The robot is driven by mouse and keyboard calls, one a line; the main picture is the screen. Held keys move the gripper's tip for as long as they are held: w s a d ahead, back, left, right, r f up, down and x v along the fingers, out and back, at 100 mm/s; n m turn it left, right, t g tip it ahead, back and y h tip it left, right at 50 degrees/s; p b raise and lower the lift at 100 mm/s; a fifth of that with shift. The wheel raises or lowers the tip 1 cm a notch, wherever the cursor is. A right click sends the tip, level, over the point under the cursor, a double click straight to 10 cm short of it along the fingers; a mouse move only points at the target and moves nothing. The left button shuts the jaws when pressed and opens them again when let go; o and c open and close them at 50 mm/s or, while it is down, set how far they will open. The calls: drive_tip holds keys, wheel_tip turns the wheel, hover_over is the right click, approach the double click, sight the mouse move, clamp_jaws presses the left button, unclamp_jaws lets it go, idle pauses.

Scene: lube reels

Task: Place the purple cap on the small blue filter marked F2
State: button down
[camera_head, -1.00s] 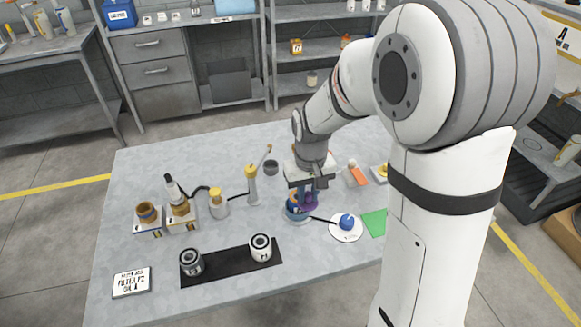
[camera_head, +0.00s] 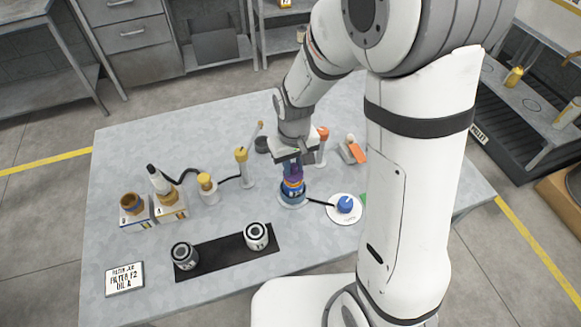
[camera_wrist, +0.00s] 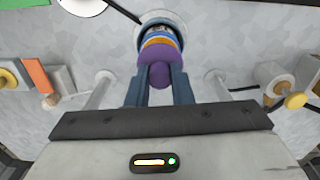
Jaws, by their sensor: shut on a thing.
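My gripper (camera_head: 292,164) points down and is shut on the knob of the purple cap (camera_head: 293,173). In the wrist view the purple cap (camera_wrist: 158,62) sits between the two blue-grey fingers. Directly under it is a small blue cylinder with an orange band (camera_head: 291,185), standing in a pale round base. It also shows in the wrist view (camera_wrist: 160,34), with a light-and-dark label that I cannot read. The cap lines up with the cylinder; I cannot tell whether they touch. A sign (camera_head: 125,280) reads "FILTER F2" and "OIL A".
A dark rod runs from the base to a blue knob (camera_head: 345,204) on a white disc. Two canisters stand on a black mat (camera_head: 215,258) in front. Oil pumps, including a yellow-topped one (camera_head: 242,157), stand to the left. The table's front right is clear.

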drive_tip(key=shift+f, duration=1.05)
drive_tip(key=shift+f, duration=0.15)
drive_tip(key=c, duration=1.3)
unclamp_jaws()
